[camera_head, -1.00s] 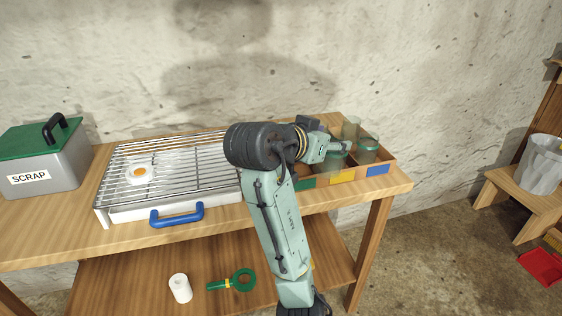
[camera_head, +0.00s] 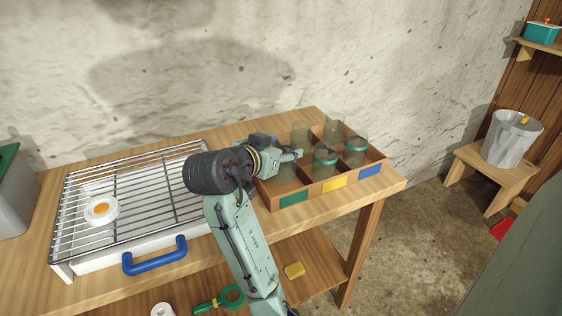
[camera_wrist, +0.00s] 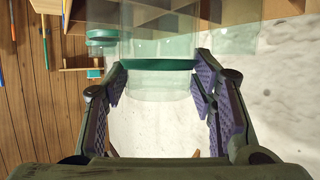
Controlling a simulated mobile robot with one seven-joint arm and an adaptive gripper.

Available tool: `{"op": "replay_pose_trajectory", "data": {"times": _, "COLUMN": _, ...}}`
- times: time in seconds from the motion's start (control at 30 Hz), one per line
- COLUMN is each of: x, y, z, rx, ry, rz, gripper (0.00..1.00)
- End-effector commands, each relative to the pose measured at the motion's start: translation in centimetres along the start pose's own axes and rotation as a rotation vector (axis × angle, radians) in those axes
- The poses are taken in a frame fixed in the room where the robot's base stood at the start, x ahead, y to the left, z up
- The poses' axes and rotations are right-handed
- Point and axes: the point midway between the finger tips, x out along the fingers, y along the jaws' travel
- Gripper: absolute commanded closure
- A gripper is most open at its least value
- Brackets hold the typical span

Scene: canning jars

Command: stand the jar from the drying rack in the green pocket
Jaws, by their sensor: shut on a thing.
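My gripper (camera_head: 298,155) reaches over the wooden crate (camera_head: 312,191) from the left, above the green-marked end. In the wrist view my gripper (camera_wrist: 161,88) is shut on a clear glass jar (camera_wrist: 158,82) with a green band. In the head view the fingers largely hide the held jar, and I cannot tell whether it touches the pocket floor. The green label (camera_head: 294,199) marks the crate's front left pocket, beside the yellow (camera_head: 334,184) and blue (camera_head: 370,170) labels. Green-banded jars stand in the yellow (camera_head: 325,163) and blue (camera_head: 355,151) pockets. The drying rack (camera_head: 140,190) shows no jar.
Clear jars (camera_head: 301,133) stand in the crate's back row. A blue handle (camera_head: 155,257) juts from the rack's front. A grey bin (camera_head: 512,140) stands on a stool at right, apart from the bench.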

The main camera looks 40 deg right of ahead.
Motion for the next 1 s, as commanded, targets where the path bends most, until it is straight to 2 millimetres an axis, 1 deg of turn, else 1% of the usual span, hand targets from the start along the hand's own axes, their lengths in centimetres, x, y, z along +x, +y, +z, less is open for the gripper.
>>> {"op": "replay_pose_trajectory", "data": {"times": 0.1, "x": 0.8, "y": 0.1, "z": 1.9, "rx": -0.002, "ry": -0.004, "rz": 0.002, "gripper": 0.82}}
{"op": "replay_pose_trajectory", "data": {"times": 0.2, "x": 1.2, "y": 0.1, "z": 2.9, "rx": 0.000, "ry": -0.002, "rz": 0.001, "gripper": 0.82}}
{"op": "replay_pose_trajectory", "data": {"times": 0.5, "x": 1.3, "y": 0.0, "z": 3.1, "rx": 0.001, "ry": 0.002, "rz": -0.001, "gripper": 0.82}}
{"op": "replay_pose_trajectory", "data": {"times": 0.63, "x": 1.4, "y": 0.0, "z": 3.6, "rx": 0.001, "ry": 0.000, "rz": -0.001, "gripper": 0.82}}
{"op": "replay_pose_trajectory", "data": {"times": 0.67, "x": 1.5, "y": 0.0, "z": 3.6, "rx": 0.001, "ry": -0.001, "rz": 0.000, "gripper": 0.48}}
{"op": "replay_pose_trajectory", "data": {"times": 0.93, "x": 1.4, "y": 0.0, "z": 3.5, "rx": 0.001, "ry": 0.000, "rz": 0.000, "gripper": 0.30}}
{"op": "replay_pose_trajectory", "data": {"times": 1.0, "x": 1.4, "y": 0.0, "z": 3.5, "rx": 0.000, "ry": 0.000, "rz": 0.000, "gripper": 0.29}}
